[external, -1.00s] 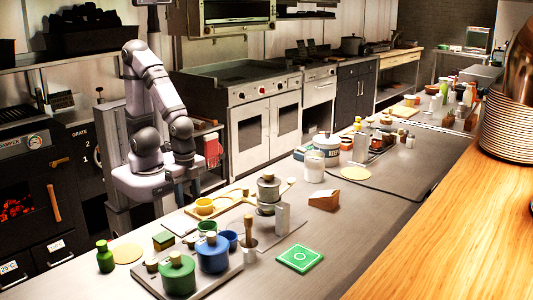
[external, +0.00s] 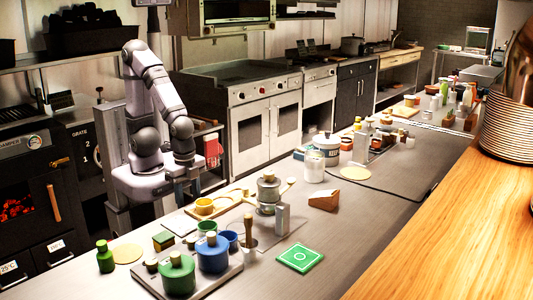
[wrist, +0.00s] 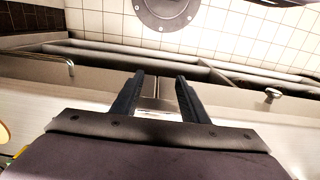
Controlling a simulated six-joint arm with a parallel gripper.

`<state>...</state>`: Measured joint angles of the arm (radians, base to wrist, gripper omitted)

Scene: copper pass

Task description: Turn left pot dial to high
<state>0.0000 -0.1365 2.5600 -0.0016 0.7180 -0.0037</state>
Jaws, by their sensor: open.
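A green lidded pot (external: 178,276) stands at the left on a flat metal unit (external: 232,273) at the front of the steel counter. A blue lidded pot (external: 212,256) stands to its right. I cannot make out any dial for the left pot; the unit's front is small or hidden here. My gripper (external: 188,190) hangs fingers down at the counter's far edge, well apart from both pots. In the wrist view my gripper (wrist: 160,82) has its two fingers apart with nothing held between them. No pot or dial shows in that view.
Small blue cups, a grey stacked vessel (external: 268,190), a wooden pestle (external: 250,230) and a green square mat (external: 300,258) are nearby. Bare counter lies right of the mat.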

